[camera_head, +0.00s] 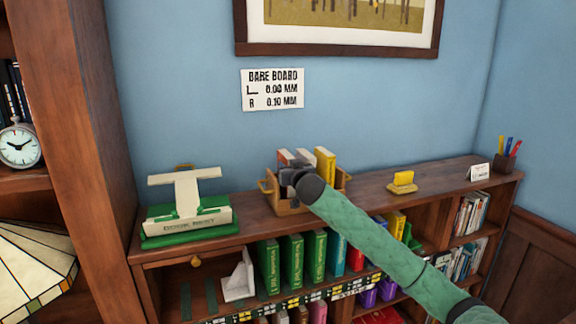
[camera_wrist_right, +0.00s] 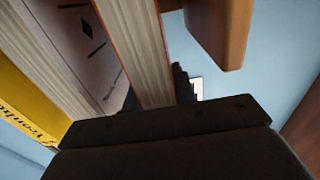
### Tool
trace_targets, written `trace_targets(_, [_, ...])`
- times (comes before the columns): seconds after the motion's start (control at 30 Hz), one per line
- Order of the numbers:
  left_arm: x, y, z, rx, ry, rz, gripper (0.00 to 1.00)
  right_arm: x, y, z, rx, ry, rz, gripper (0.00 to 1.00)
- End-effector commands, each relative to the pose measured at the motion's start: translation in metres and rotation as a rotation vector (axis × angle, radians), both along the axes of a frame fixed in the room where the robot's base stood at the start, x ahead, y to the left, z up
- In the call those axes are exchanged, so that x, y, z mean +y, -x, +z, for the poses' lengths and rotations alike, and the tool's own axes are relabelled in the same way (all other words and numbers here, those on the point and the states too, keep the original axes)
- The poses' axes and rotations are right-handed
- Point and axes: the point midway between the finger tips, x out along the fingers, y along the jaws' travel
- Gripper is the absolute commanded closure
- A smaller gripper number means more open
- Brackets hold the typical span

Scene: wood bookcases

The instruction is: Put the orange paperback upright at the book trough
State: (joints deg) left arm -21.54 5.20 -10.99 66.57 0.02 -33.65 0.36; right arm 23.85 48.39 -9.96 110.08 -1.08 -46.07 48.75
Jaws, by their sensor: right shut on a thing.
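The wooden book trough (camera_head: 288,209) stands on top of the low bookcase, and one wooden end shows in the right wrist view (camera_wrist_right: 222,30). My right gripper (camera_head: 291,172) is over the trough, its arm coming in from the lower right. In the wrist view it is shut on the orange paperback (camera_wrist_right: 136,45), whose pale page edges and thin orange cover show. The paperback looks upright, beside a grey-white book with a black diamond (camera_wrist_right: 88,40). A yellow book (camera_head: 325,165) stands in the trough to the right. The paperback's lower edge is hidden. My left gripper is out of view.
A green and cream stand (camera_head: 186,208) is left of the trough. A yellow block on a small stand (camera_head: 402,182), a white card (camera_head: 479,172) and a pen cup (camera_head: 504,163) are to the right. The blue wall is close behind.

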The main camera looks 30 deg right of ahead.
Motion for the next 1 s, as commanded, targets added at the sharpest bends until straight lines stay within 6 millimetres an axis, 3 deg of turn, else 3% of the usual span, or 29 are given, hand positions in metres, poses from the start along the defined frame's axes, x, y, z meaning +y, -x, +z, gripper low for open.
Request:
trace_targets(0.43, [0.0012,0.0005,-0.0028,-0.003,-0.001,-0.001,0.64,0.0001,0.0003,-0.0063,-0.002,0.000,0.000,1.00])
trace_targets(0.47, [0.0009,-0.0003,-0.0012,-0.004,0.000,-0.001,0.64,0.0001,0.0002,-0.0064,-0.001,0.000,0.000,0.69])
trace_targets(0.57, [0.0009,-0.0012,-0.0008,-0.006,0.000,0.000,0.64,0.0001,0.0002,-0.0061,-0.001,0.000,0.000,0.51])
trace_targets(0.9, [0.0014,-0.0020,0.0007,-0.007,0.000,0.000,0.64,0.0000,0.0002,-0.0038,-0.001,0.001,0.000,0.51])
trace_targets(1.0, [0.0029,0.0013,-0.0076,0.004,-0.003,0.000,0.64,0.0016,0.0063,-0.0066,-0.002,0.000,0.001,0.51])
